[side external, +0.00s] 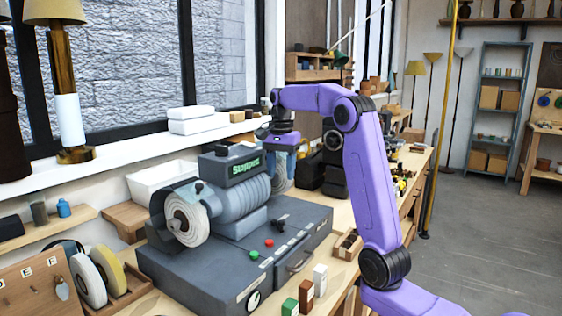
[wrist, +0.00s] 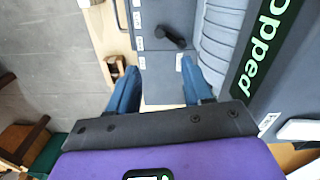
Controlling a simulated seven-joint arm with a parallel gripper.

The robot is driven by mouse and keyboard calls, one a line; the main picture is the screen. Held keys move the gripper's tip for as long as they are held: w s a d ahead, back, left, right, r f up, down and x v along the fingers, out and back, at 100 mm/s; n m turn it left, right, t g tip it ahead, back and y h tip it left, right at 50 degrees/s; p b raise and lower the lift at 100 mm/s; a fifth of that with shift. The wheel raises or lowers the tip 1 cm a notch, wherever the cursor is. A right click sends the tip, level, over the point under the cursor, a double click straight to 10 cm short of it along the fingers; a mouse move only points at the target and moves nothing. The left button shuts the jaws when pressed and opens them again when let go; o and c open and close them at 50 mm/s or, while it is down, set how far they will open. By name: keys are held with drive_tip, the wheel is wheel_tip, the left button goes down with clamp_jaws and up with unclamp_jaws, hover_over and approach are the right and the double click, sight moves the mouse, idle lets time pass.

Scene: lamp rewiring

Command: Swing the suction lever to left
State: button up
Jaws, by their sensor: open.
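A short black lever (side external: 279,225) sits on the grey machine base (side external: 190,278), right of the motor housing. It also shows in the wrist view (wrist: 175,38), beyond my fingertips, slanting from upper left to lower right, with small white labels beside it. The labels are too small to read, so I cannot confirm it is the suction lever. My gripper (side external: 284,163) is above the back of the machine, pointing down; in the wrist view its blue fingers (wrist: 160,88) are spread apart with nothing between them. They are apart from the lever.
A grey ribbed motor (side external: 240,199) with a green "Stopped" display (side external: 245,167) stands beside the lever. Buffing wheels (side external: 187,219) are at its ends. A red button (side external: 269,243), a green button (side external: 254,255) and a drawer handle (side external: 299,261) are at the front. A small wooden box (side external: 347,244) stands right.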

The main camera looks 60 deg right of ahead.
drive_tip(key=shift+r, duration=1.2)
drive_tip(key=s+a+f+n, duration=0.2)
drive_tip(key=s+a+n, duration=0.1)
drive_tip(key=a+n, duration=0.3)
drive_tip(key=s+a+f+n, duration=0.2)
drive_tip(key=s+a+n, duration=0.1)
drive_tip(key=a, duration=0.6)
drive_tip(key=s+a+f+n, duration=0.2)
drive_tip(key=a+f+n, duration=0.1)
drive_tip(key=a+n, duration=0.3)
drive_tip(key=s+a+f+n, duration=0.1)
drive_tip(key=s+f+n, duration=0.2)
drive_tip(key=s, duration=0.4)
drive_tip(key=s+a+f+n, duration=0.2)
drive_tip(key=s+n, duration=0.4)
drive_tip(key=s, duration=0.2)
drive_tip(key=s+a+f+n, duration=0.2)
drive_tip(key=s+f+n, duration=0.1)
drive_tip(key=s, duration=0.5)
drive_tip(key=shift+f+n, duration=0.3)
drive_tip(key=shift+n, duration=0.6)
drive_tip(key=shift+w, duration=0.1)
